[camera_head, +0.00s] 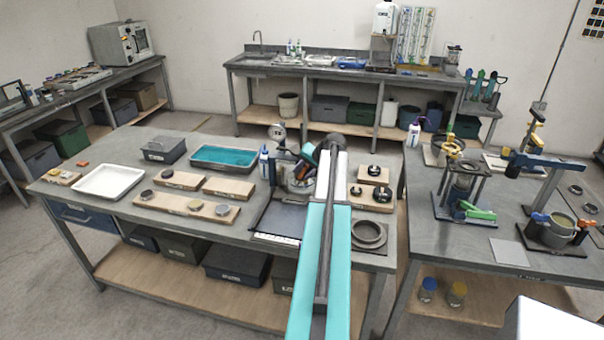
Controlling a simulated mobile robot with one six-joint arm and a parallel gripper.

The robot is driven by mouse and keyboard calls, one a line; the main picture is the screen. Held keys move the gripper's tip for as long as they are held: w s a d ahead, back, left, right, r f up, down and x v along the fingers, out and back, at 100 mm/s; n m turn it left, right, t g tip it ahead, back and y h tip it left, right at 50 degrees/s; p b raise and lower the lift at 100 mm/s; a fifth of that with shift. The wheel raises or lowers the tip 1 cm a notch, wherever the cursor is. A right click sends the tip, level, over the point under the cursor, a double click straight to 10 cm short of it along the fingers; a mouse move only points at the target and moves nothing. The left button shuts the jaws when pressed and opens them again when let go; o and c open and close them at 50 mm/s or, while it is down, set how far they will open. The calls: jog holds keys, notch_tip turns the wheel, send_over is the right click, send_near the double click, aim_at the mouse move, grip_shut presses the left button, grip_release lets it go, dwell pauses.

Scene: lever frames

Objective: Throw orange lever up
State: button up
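An orange lever (586,224) shows on the right side of a low lever frame around a round pot (556,231) on the right table. A blue lever (540,217) is on the frame's left side. Whether the orange lever is raised or lowered is too small to tell. A second orange part (299,171) shows among blue and dark parts by a pot on the middle table, partly hidden by my arm. My arm reaches forward over the middle table; my gripper (331,146) is at its far end, well left of the right table. Its fingers cannot be made out.
The right table (513,256) also bears a frame with a green lever (476,211) and a tall stand with a blue arm (548,163). The middle table holds a white tray (108,182), a teal tray (224,157) and wooden boards. A floor gap separates the tables.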

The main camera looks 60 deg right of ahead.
grip_shut()
jog(key=shift+a+f, duration=0.1)
jog(key=shift+a, duration=0.25)
jog(key=shift+d, duration=0.2)
jog(key=shift+d+b, duration=0.1)
jog(key=shift+b, duration=0.2)
